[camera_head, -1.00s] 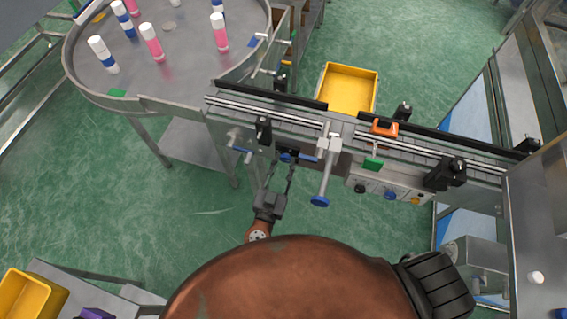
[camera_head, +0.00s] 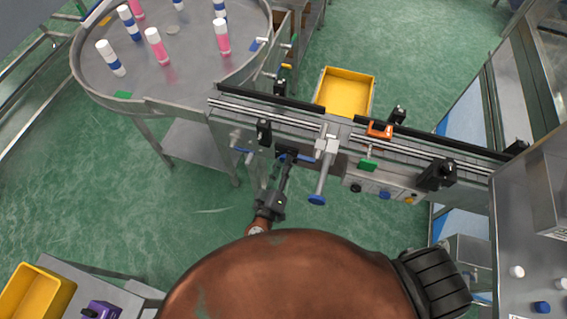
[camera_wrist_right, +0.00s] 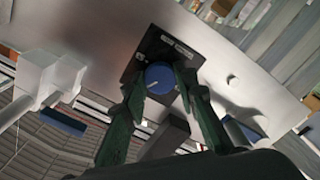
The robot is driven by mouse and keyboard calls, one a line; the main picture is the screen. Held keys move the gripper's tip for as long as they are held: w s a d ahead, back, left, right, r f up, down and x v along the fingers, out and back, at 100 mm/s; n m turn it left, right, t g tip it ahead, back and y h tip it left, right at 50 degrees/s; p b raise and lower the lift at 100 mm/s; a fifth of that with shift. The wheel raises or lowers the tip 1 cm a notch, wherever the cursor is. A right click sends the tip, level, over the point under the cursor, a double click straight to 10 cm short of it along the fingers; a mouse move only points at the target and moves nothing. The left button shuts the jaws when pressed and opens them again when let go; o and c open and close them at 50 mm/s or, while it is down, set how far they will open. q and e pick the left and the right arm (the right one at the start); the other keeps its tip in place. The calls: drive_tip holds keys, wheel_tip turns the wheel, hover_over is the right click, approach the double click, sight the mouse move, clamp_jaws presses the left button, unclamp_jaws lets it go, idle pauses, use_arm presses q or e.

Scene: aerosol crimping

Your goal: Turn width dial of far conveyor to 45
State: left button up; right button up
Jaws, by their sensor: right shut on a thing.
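The conveyor (camera_head: 390,147) runs across the middle of the head view, with a steel front panel. The blue width dial (camera_wrist_right: 160,78) sits on a dark square plate (camera_wrist_right: 147,52) on that panel, with a white pointer line towards the lower left in the wrist view. My right gripper (camera_head: 284,163) reaches up to the panel and largely hides the dial in the head view. In the wrist view its fingers (camera_wrist_right: 160,90) are on both sides of the dial, shut on it. The scale numbers are too small to read. My left gripper is not in view.
A post with a blue knob (camera_head: 317,199) stands just right of my right gripper. A control box (camera_head: 383,190) with buttons is farther right. A round table (camera_head: 185,60) with several bottles is at the upper left. A yellow bin (camera_head: 345,93) is behind the conveyor.

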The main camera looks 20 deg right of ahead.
drive_tip(key=shift+r+n+p, duration=0.1)
drive_tip(key=shift+n+p, duration=0.25)
drive_tip(key=shift+n, duration=0.55)
drive_tip(key=o, duration=1.2)
drive_tip(key=shift+c, duration=0.2)
drive_tip(key=v, duration=0.7)
drive_tip(key=shift+s+a, duration=0.2)
